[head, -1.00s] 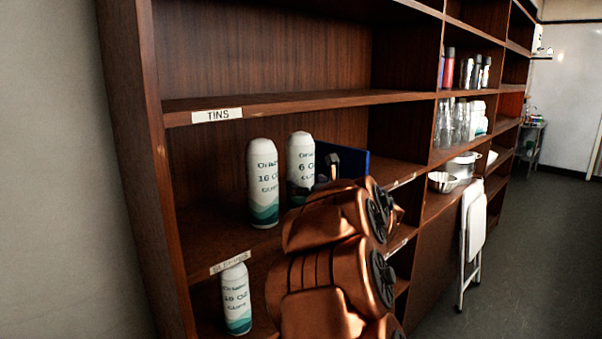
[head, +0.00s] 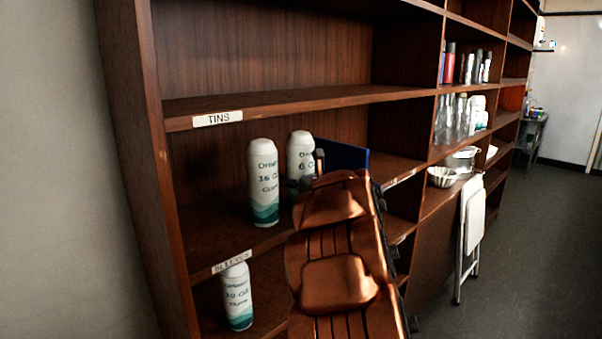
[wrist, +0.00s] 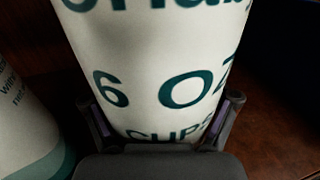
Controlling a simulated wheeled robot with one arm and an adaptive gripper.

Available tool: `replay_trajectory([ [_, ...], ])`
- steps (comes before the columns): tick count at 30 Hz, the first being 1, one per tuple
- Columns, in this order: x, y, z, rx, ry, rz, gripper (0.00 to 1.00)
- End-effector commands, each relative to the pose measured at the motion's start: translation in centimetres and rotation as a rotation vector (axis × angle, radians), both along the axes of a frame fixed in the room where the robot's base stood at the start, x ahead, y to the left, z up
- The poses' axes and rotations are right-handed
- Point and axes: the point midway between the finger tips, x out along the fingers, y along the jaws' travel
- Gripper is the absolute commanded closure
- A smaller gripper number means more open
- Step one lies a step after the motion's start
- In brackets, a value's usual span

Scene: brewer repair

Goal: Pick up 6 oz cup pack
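The 6 oz cup pack (head: 300,155), a white cylinder with teal print, stands upright on the shelf under the TINS label. It fills the middle of the wrist view (wrist: 155,75), where "6 OZ CUPS" shows. My gripper (wrist: 160,120) is at the pack with one finger on each side of it. The fingers are spread wide, and I cannot tell whether the pads touch the pack. In the head view my copper arm hides the lower part of the pack and most of the gripper.
The 16 oz pack (head: 264,183) stands close to the left. Another cup pack (head: 237,297) is on the lower shelf. A blue panel (head: 345,155) is behind to the right. The upper shelf board (head: 300,106) runs above; shelf uprights bound the bay.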

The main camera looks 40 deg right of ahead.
Motion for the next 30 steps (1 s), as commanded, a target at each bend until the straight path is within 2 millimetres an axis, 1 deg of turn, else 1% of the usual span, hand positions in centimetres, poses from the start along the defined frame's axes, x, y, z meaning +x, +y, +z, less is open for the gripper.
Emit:
replay_trajectory([
  [1, 0.0, 0.0, 0.0, 0.000, 0.000, 0.000, 0.23],
  [2, 0.0, 0.0, 0.0, 0.000, 0.000, 0.000, 0.26],
  [16, 0.0, 0.0, 0.0, 0.000, 0.000, 0.000, 0.75],
  [25, 0.0, 0.1, 0.3, 0.000, -0.001, 0.001, 0.76],
  [30, 0.5, 0.7, 2.0, -0.006, -0.002, 0.011, 0.76],
])
